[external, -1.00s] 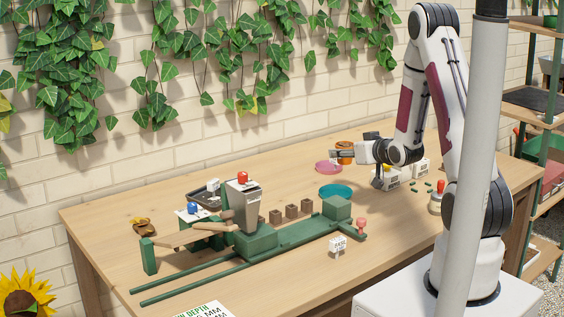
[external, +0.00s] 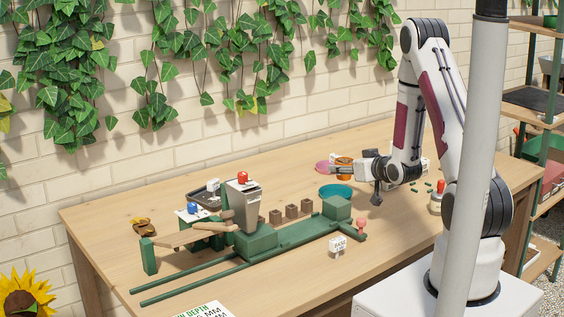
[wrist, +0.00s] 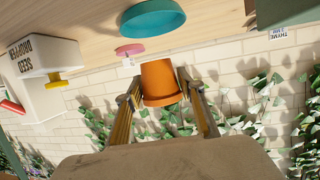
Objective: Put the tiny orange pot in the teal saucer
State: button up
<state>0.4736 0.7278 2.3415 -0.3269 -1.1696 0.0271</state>
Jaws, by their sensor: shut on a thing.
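The tiny orange pot (external: 343,160) is held between the fingers of my gripper (external: 349,168). In the wrist view the pot (wrist: 160,82) sits between both fingers of the gripper (wrist: 162,93), its narrower base towards the table. The teal saucer (external: 335,189) lies on the table, in front of and just below the pot in the external view. In the wrist view the saucer (wrist: 153,18) shows at the top, apart from the pot. The pot appears above the table; its exact height is unclear.
A pink saucer (external: 323,166) lies behind the teal one. The green rail fixture (external: 300,232) with small brown blocks (external: 292,211) stands to the left. A white seed dropper (wrist: 50,62) is at the wrist view's left.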

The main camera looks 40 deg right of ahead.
aim_at(351, 181)
jog(key=shift+f, duration=2.05)
jog(key=shift+f, duration=0.55)
jog(key=o, duration=1.2)
jog(key=shift+o, duration=0.2)
jog(key=shift+r, duration=0.1)
jog(key=shift+s+r, duration=0.1)
jog(key=shift+r, duration=0.4)
jog(key=shift+v, duration=3.65)
jog(key=shift+r, duration=0.1)
